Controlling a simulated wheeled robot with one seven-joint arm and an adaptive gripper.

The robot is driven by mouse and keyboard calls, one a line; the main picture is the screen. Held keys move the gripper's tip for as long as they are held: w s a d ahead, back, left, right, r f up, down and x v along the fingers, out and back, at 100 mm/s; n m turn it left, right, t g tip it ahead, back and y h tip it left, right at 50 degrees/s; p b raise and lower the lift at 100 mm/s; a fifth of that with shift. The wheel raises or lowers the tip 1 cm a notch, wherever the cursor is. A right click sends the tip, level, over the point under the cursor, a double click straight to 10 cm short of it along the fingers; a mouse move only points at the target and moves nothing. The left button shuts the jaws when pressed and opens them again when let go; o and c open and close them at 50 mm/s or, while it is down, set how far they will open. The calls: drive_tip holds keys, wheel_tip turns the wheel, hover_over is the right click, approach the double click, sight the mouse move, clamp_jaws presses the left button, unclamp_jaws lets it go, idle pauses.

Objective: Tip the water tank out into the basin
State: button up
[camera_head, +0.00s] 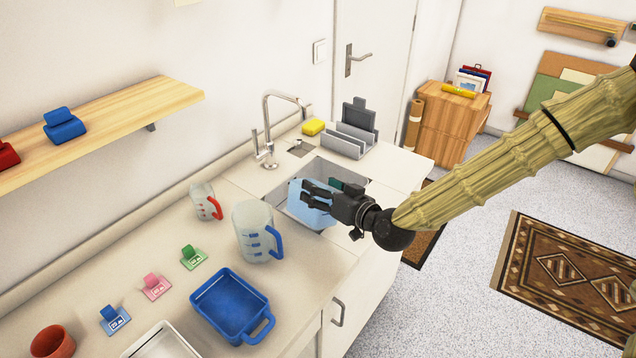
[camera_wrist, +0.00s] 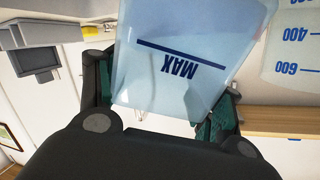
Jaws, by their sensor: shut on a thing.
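The water tank (camera_head: 308,208) is a light-blue translucent container, held over the sink basin (camera_head: 338,172) on the counter. My gripper (camera_head: 318,192) is shut on it, with dark fingers across its near side. In the wrist view the tank (camera_wrist: 190,60) sits between the fingers (camera_wrist: 158,112), and its "MAX" mark and line show upside down in the picture. I cannot tell its exact tilt or whether water is in it. No stream of water shows. The tank and gripper hide much of the basin.
A tall measuring jug (camera_head: 252,230) with a blue handle stands close left of the basin. A smaller red-handled jug (camera_head: 205,202), a blue tray (camera_head: 231,303) and small tags are further left. The tap (camera_head: 270,125), yellow sponge (camera_head: 313,127) and grey rack (camera_head: 346,140) stand behind.

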drive_tip(key=shift+w+d+f+m+g+p, duration=0.1)
drive_tip(key=shift+w+d+m+g+p, duration=0.1)
drive_tip(key=shift+w+m+p, duration=0.25)
drive_tip(key=shift+w+d+f+m+g+p, duration=0.15)
drive_tip(key=shift+w+g+p, duration=0.1)
drive_tip(key=shift+w, duration=0.25)
drive_tip(key=shift+w+d+m+p, duration=0.2)
drive_tip(key=shift+w+m+p, duration=0.15)
drive_tip(key=shift+w, duration=0.2)
drive_tip(key=shift+w+d+f+m+g+p, duration=0.25)
drive_tip(key=shift+w+f+m+g+p, duration=0.1)
drive_tip(key=shift+w+m+g+p, duration=0.3)
idle(0.4)
drive_tip(key=shift+w+d+f+m+g+p, duration=0.15)
drive_tip(key=shift+w+f+m+g+p, duration=0.25)
drive_tip(key=shift+g, duration=0.2)
idle(1.3)
drive_tip(key=shift+w+d+r+m+g+p, duration=0.2)
drive_tip(key=shift+w+r+m+g+p, duration=0.1)
drive_tip(key=shift+w+m+g+p, duration=0.2)
drive_tip(key=shift+w+d+r+m+g+p, duration=0.15)
drive_tip(key=shift+w+r+m+g+p, duration=0.2)
drive_tip(key=shift+m+g+p, duration=0.2)
idle(1.8)
drive_tip(key=shift+w+d+m+b, duration=0.2)
drive_tip(key=shift+w+m+b, duration=0.05)
drive_tip(key=shift+w+b, duration=0.35)
